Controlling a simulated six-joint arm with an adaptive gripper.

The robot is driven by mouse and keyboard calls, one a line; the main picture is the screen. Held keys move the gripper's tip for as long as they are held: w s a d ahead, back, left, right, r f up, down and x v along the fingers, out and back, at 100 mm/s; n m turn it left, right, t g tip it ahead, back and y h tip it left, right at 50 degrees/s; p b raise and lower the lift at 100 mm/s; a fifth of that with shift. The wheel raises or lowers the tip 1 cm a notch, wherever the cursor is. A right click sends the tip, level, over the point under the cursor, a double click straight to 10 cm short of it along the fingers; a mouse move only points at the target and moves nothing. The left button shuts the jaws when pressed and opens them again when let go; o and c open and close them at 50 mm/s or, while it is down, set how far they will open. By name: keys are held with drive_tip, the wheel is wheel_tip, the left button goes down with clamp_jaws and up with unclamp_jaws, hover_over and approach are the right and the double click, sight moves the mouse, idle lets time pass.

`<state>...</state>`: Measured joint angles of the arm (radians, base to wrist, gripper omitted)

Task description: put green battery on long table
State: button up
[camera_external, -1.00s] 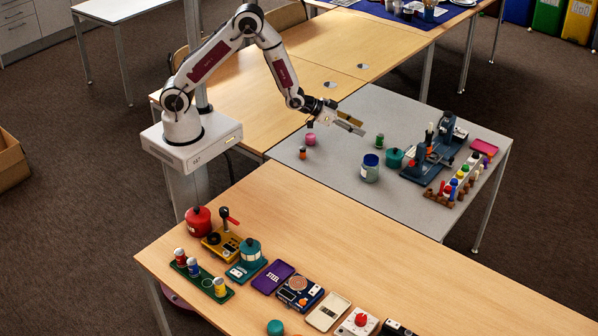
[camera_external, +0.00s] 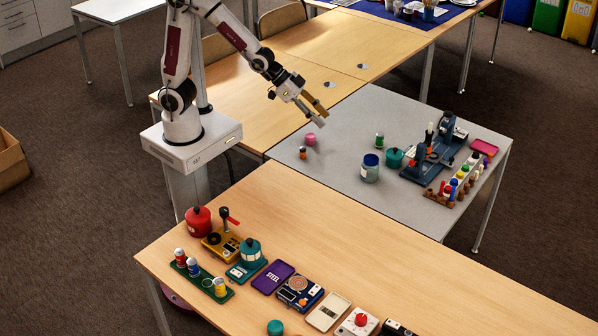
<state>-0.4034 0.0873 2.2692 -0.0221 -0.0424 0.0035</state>
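A small green cylinder (camera_external: 379,141), which looks like the green battery, stands upright on the grey table, behind a blue-topped jar (camera_external: 370,168). The long wooden table (camera_external: 400,255) runs across the front; its near-left part carries several objects. My gripper (camera_external: 324,118) hangs in the air above the left part of the grey table, to the left of the green cylinder and apart from it. Its two fingers are spread with nothing between them, pointing down and to the right.
A pink pot (camera_external: 310,139) and a small orange-and-dark cylinder (camera_external: 303,153) stand below my gripper on the grey table (camera_external: 335,178). A teal pot (camera_external: 394,158) and a blue microscope-like device (camera_external: 437,150) are at its right. The long table's right part is clear.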

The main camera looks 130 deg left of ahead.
drive_tip(key=s+d+r+m+g+h, duration=0.1)
drive_tip(key=s+d+r+m, duration=0.1)
drive_tip(key=s+d, duration=0.8)
drive_tip(key=s+d+r+m+g+h, duration=0.2)
drive_tip(key=s+d+r, duration=0.2)
drive_tip(key=s+d, duration=0.7)
drive_tip(key=s, duration=0.5)
drive_tip(key=shift+s+m+h, duration=0.3)
drive_tip(key=shift+s+m, duration=0.05)
drive_tip(key=shift+m, duration=0.05)
drive_tip(key=shift+o, duration=0.5)
drive_tip(key=shift+w, duration=0.1)
